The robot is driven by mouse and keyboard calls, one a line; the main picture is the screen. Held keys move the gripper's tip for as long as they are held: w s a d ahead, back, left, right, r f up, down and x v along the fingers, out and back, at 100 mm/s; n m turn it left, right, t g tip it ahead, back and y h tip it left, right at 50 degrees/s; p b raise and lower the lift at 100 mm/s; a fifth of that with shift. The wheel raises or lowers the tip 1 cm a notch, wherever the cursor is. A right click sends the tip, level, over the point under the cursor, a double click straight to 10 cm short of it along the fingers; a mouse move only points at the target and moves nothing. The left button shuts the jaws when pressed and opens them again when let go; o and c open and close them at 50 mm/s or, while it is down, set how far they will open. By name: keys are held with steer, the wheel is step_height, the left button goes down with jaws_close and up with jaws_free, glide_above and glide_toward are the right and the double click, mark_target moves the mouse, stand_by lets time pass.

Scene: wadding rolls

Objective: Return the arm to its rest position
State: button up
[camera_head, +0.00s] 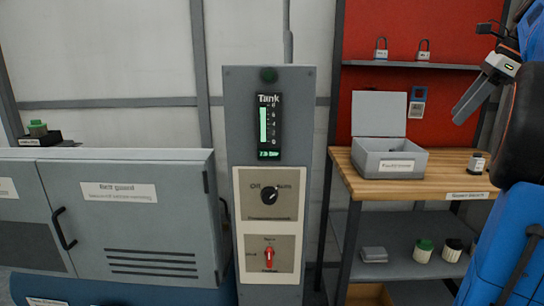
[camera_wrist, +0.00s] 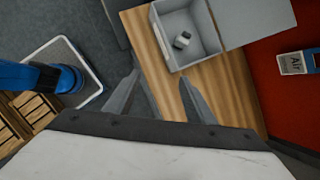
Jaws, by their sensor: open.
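My gripper (camera_head: 468,105) is at the right side of the head view, raised in front of the red board and above the wooden bench top. In the wrist view my gripper (camera_wrist: 158,92) shows two grey fingers spread apart with nothing between them. The bench top (camera_wrist: 228,88) and the floor lie below the fingers. My blue and black arm fills the right edge of the head view and hides part of the bench.
An open grey box (camera_head: 388,160) stands on the bench (camera_head: 440,178); a small item (camera_wrist: 181,40) lies inside it. A small labelled jar (camera_head: 478,163) stands at the bench's right. A grey control post (camera_head: 240,120) and a grey cabinet (camera_head: 130,215) stand left.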

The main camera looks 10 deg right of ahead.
steer(key=s+a+f+n+h, duration=0.1)
steer(key=a+f+n, duration=0.55)
steer(key=a, duration=0.45)
steer(key=s+a+f+n, duration=0.2)
steer(key=a+f+n, duration=0.4)
steer(key=a, duration=0.4)
steer(key=s+a+f+n, duration=0.4)
steer(key=f, duration=0.4)
steer(key=s+a+f+n+h, duration=0.1)
steer(key=s+a+f+n, duration=0.3)
steer(key=f, duration=0.4)
steer(key=s+a+f+n, duration=0.4)
steer(key=s+f+n, duration=0.1)
steer(key=f+n, duration=0.1)
steer(key=shift+s+a+f+h, duration=0.25)
steer(key=shift+f+h, duration=0.15)
steer(key=shift+f, duration=0.5)
